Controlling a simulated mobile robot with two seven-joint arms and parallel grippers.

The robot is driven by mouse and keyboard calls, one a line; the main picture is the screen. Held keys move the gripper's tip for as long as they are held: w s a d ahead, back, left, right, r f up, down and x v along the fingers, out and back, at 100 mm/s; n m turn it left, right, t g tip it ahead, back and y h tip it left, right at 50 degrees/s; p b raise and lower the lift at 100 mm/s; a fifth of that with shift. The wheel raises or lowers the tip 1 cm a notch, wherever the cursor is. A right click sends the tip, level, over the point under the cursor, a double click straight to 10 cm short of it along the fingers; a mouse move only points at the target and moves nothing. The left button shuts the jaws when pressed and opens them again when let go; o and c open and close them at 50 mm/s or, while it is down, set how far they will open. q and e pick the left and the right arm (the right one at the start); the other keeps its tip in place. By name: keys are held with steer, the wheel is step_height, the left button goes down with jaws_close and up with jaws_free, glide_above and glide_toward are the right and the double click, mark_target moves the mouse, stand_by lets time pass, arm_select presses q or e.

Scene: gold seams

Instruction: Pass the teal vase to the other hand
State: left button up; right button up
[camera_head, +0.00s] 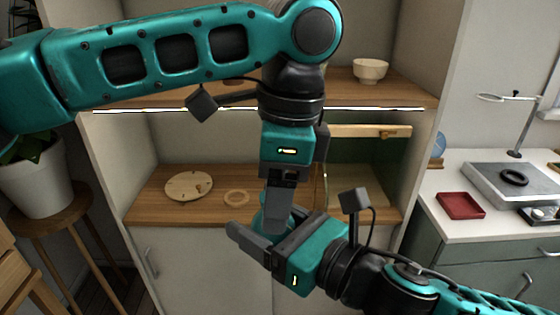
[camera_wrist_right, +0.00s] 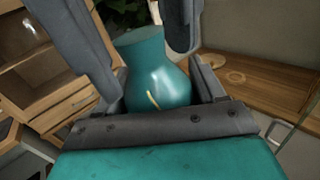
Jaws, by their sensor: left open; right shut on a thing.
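The teal vase (camera_wrist_right: 158,80) has a glossy round body, a narrower neck and a short gold seam. It fills the middle of the right wrist view. In the head view it is mostly hidden behind my two grippers. My right gripper (camera_head: 262,228) comes from the lower right and is shut on the vase. My left gripper (camera_head: 276,222) reaches down from above, open, with its fingers at the vase. Dark grey fingers also stand beside the vase's neck in the right wrist view. I cannot tell whether the left fingers touch it.
Behind the grippers, a wooden shelf (camera_head: 150,209) holds a seamed round plate (camera_head: 188,186) and a wooden ring (camera_head: 236,198). A bowl (camera_head: 370,70) stands on the upper shelf. At right, a counter carries a red tray (camera_head: 461,206). A potted plant (camera_head: 38,185) stands at left.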

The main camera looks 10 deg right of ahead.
arm_select(q)
steer(key=shift+f, duration=0.5)
